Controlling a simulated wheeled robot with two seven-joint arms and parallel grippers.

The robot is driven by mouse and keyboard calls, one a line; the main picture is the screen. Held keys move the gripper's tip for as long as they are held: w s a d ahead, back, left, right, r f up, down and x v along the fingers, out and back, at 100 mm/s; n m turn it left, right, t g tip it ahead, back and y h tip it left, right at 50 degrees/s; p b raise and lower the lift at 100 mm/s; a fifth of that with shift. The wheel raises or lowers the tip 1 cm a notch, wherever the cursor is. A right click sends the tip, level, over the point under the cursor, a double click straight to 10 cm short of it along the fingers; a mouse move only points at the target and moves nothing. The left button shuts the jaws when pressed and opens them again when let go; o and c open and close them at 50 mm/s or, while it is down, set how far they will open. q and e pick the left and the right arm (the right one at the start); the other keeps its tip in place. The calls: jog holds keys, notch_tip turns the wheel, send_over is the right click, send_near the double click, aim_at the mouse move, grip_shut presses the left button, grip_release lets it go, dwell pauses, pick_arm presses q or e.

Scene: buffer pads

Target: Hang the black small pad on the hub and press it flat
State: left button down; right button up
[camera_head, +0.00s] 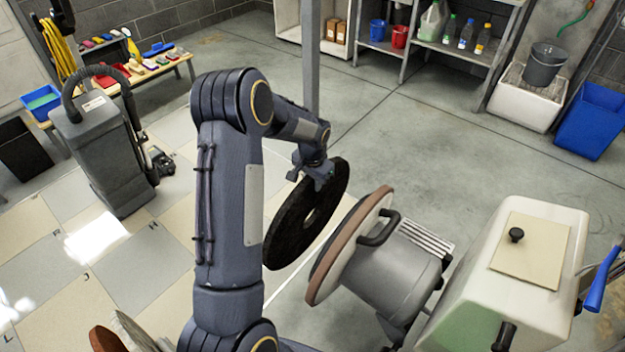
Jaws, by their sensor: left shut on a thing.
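The black pad (280,240) is a thick disc with a round hole in its middle. It hangs in the air on edge, to the left of the floor machine (395,275). My left gripper (322,178) is shut on the pad's upper edge. The machine lies tipped over, and its round brown-rimmed head (337,262) stands on edge near the pad, with a gap between them. The head's face turns left, mostly away from me, so the hub is hidden. My right gripper is out of view.
A cream tank (540,240) is at the right, close to the machine. Brown and grey discs (108,338) show at the bottom left edge. A grey post (310,60) rises behind my arm. A grey vacuum (100,150) stands at the left. The floor behind the machine is clear.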

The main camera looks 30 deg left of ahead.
pick_arm(q)
jog(key=d+b, duration=0.1)
jog(key=d, duration=0.5)
jog(key=shift+s+d+f, duration=0.25)
jog(key=shift+d, duration=0.05)
jog(key=shift+s+d, duration=0.1)
jog(key=shift+d, duration=0.5)
dwell(0.3)
jog(key=shift+d+f+b, duration=0.1)
jog(key=shift+d+b, duration=0.25)
jog(key=shift+d, duration=0.4)
dwell(0.4)
